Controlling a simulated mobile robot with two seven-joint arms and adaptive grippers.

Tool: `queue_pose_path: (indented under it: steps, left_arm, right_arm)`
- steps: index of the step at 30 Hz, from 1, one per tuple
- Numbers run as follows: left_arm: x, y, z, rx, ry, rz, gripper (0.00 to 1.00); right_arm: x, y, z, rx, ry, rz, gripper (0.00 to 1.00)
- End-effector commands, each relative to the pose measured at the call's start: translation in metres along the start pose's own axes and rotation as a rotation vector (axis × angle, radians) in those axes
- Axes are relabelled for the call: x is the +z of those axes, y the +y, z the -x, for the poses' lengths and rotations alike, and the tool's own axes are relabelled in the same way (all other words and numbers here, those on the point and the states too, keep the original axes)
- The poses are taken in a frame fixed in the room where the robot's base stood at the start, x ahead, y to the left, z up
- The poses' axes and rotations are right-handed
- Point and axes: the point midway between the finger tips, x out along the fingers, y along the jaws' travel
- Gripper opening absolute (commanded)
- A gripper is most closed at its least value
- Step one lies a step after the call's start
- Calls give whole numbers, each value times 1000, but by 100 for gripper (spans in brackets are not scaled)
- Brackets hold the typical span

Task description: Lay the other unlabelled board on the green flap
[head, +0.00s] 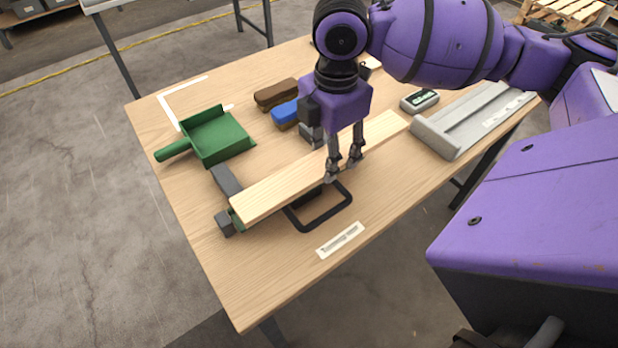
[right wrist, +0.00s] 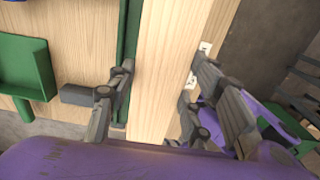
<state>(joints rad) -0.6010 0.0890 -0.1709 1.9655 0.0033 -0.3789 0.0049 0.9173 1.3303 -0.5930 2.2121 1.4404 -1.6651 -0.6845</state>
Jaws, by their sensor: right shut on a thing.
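A long pale board (head: 285,185) with no label that I can see lies slantwise above the middle of the table. My right gripper (head: 344,172) is shut on the board, with its fingers across the board's width. The board also shows between the fingers in the right wrist view (right wrist: 158,75). A narrow green edge (head: 235,214), perhaps the green flap, shows at the board's left end. A green strip (right wrist: 127,40) runs along the board's left side in the right wrist view. The board hides most of what lies under it, and I cannot tell whether it touches the green. My left gripper is not in view.
A black loop (head: 321,222) sticks out in front of the board, and a grey bar (head: 226,180) lies at its left end. A white strip (head: 341,240) is near the front edge.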

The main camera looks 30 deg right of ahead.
Motion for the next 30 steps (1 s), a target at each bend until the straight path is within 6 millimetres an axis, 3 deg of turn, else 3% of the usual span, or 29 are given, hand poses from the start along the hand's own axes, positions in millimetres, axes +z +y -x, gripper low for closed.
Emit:
queue_pose_path:
  steps: [1, 6, 14, 19, 30]
  left_arm:
    - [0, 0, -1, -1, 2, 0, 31]
    - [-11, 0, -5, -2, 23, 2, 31]
    - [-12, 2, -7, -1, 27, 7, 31]
    - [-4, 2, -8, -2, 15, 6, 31]
    - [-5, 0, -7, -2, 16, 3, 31]
  right_arm:
    - [-9, 2, -13, -6, 3, 3, 14]
    - [-24, 9, -34, -5, 1, 0, 14]
    - [-36, 14, -48, -4, 1, -1, 14]
    - [-35, 13, -75, -6, -1, -3, 14]
    - [-34, 13, -79, -1, -1, -2, 14]
